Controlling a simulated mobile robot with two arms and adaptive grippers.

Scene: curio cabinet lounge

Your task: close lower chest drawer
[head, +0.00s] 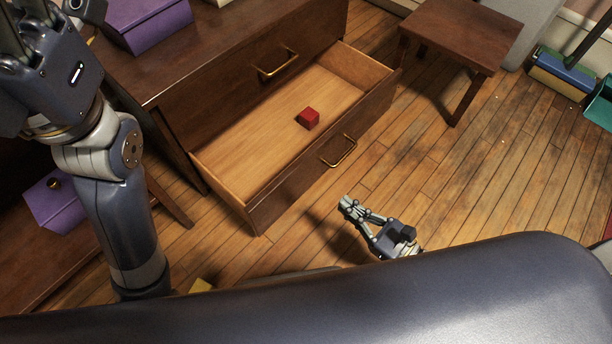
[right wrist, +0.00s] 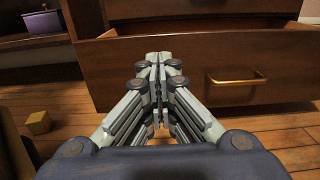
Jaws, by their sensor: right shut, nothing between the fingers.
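The lower chest drawer (head: 278,185) is pulled well out of the dark wooden chest (head: 225,75) in the head view. A small red cube (head: 308,118) lies inside it. The drawer's front has a brass handle (head: 338,151), which also shows right of the fingers in the right wrist view (right wrist: 236,78). My right gripper (head: 347,203) is shut and empty, in front of the drawer front and apart from it in the head view. In the right wrist view its fingertips (right wrist: 158,58) point at the drawer front, left of the handle. My left arm shows at the left; its fingers are out of frame.
The upper drawer is shut, with its own brass handle (head: 275,64). A purple box (head: 148,22) stands on the chest and another purple box (head: 55,202) sits at the left. A wooden stool (head: 462,35) stands right of the drawer. A yellow block (right wrist: 38,122) lies on the floor.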

